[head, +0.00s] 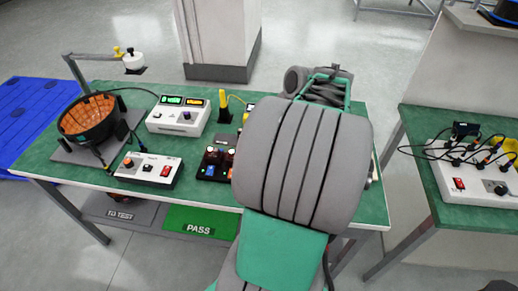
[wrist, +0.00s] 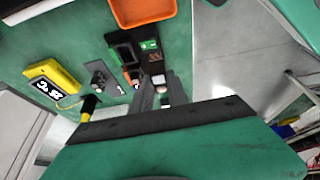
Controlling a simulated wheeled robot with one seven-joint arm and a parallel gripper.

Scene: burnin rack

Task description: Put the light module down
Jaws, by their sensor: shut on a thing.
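My gripper (wrist: 162,94) points away from the camera in the wrist view, low over the green bench top. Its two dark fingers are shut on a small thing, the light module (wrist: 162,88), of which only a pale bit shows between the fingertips. I cannot tell whether the module touches the bench or anything under it. In the head view my arm's large grey links hide the gripper and the module.
Close by in the wrist view are a black device with a green part (wrist: 148,45), an orange tray (wrist: 145,14) and a yellow meter (wrist: 50,84). The bench edge lies to the right. In the head view, a green PASS mat (head: 200,220) lies below the bench (head: 60,165).

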